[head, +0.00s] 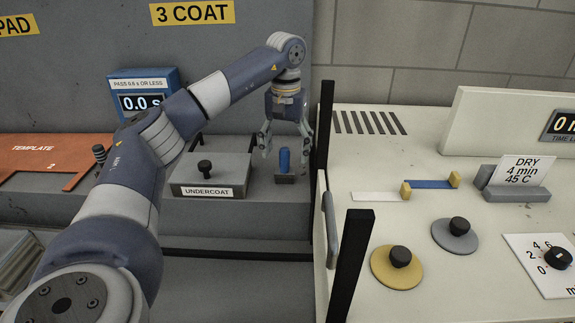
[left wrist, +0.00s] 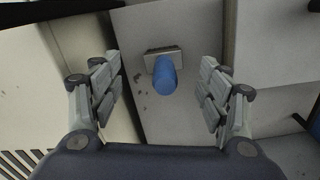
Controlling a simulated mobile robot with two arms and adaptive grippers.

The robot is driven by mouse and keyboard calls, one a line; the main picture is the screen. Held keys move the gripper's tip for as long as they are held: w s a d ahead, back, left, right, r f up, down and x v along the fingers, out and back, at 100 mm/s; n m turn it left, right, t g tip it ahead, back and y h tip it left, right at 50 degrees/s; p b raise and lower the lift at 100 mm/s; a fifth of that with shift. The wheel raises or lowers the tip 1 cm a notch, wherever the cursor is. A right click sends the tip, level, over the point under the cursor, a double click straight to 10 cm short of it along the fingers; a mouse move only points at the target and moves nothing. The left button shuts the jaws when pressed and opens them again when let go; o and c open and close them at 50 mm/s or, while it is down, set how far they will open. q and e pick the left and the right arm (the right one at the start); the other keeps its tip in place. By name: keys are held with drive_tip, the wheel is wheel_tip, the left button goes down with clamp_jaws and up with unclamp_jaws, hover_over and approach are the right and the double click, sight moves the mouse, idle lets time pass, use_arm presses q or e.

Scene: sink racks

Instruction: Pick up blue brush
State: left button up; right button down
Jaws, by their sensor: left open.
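The blue brush (head: 284,160) stands upright on a small grey base, to the right of the box labelled UNDERCOAT. In the left wrist view the blue brush (left wrist: 165,76) shows between the two fingers, apart from both. My left gripper (head: 284,142) points down over the brush, open, with one finger on each side of it. The left wrist view shows the same open gripper (left wrist: 162,95) with nothing held. My right gripper is not in view.
The grey UNDERCOAT box (head: 211,175) with a black knob stands close left of the gripper. A black post (head: 324,125) and the cream cabinet (head: 425,125) stand close on the right. A blue timer box (head: 143,92) and a brown template plate (head: 45,160) lie further left.

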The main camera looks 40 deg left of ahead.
sight(284, 171)
use_arm(q)
drive_tip(key=shift+s+f, duration=0.1)
drive_tip(key=shift+f, duration=0.85)
drive_tip(key=f, duration=0.1)
drive_tip(key=f+p, duration=0.1)
drive_tip(key=f, duration=0.1)
drive_tip(key=a+f, duration=0.1)
drive_tip(key=f, duration=0.1)
drive_tip(key=shift+w+p, duration=0.25)
drive_tip(key=shift+p, duration=0.05)
drive_tip(key=shift+f, duration=0.3)
drive_tip(key=shift+d, duration=0.1)
drive_tip(key=shift+c, duration=0.5)
drive_tip(key=c, duration=0.9)
drive_tip(key=shift+c, duration=0.4)
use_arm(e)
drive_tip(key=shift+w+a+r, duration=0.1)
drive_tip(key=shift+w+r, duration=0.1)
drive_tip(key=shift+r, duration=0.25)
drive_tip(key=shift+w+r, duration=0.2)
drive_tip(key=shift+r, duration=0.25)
